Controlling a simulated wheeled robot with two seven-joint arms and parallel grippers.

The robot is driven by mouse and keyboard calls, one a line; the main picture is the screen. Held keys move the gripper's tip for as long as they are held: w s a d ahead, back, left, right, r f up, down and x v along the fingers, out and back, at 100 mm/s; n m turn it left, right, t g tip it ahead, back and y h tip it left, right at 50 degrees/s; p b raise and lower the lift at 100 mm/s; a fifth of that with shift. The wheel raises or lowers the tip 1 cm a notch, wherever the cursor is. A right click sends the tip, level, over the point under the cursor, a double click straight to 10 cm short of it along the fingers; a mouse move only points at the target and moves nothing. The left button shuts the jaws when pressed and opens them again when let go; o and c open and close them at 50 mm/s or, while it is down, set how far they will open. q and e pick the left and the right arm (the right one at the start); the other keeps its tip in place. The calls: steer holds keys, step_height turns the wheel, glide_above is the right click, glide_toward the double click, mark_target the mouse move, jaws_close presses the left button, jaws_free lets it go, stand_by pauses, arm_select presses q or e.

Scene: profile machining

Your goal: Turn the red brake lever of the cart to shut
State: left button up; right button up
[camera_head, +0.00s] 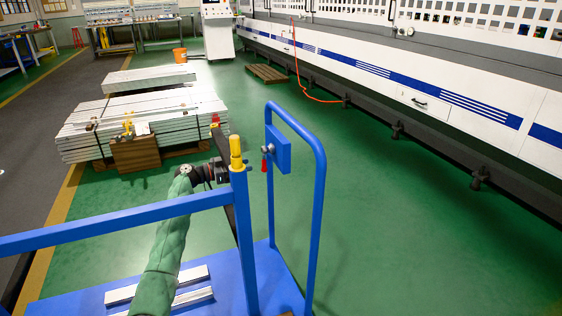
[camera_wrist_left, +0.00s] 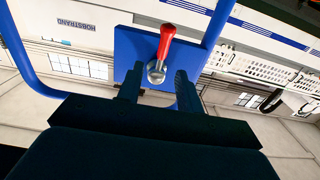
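The red brake lever (camera_head: 264,163) hangs downward from a silver pivot on a blue plate (camera_head: 284,151) of the cart's upright frame (camera_head: 319,200). In the left wrist view, which looks upside down, the red lever (camera_wrist_left: 167,43) points up from its round pivot (camera_wrist_left: 156,71). My left gripper (camera_head: 218,171) is left of the lever in the head view, partly hidden behind a blue post. In its wrist view the gripper's two dark fingers (camera_wrist_left: 159,88) are apart, with the pivot between and beyond them. Nothing is held. My right gripper is not in view.
Metal profiles (camera_head: 190,287) lie on the cart deck. Stacked profiles (camera_head: 145,118) stand behind. Green floor to the right is clear up to the machine (camera_head: 450,75).

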mark_target(264, 172)
arm_select(q)
steer(key=x, duration=0.8)
steer(key=shift+w+d+r+p, duration=0.1)
steer(key=shift+w+r+p, duration=0.1)
steer(key=shift+r+p, duration=0.1)
jaws_close()
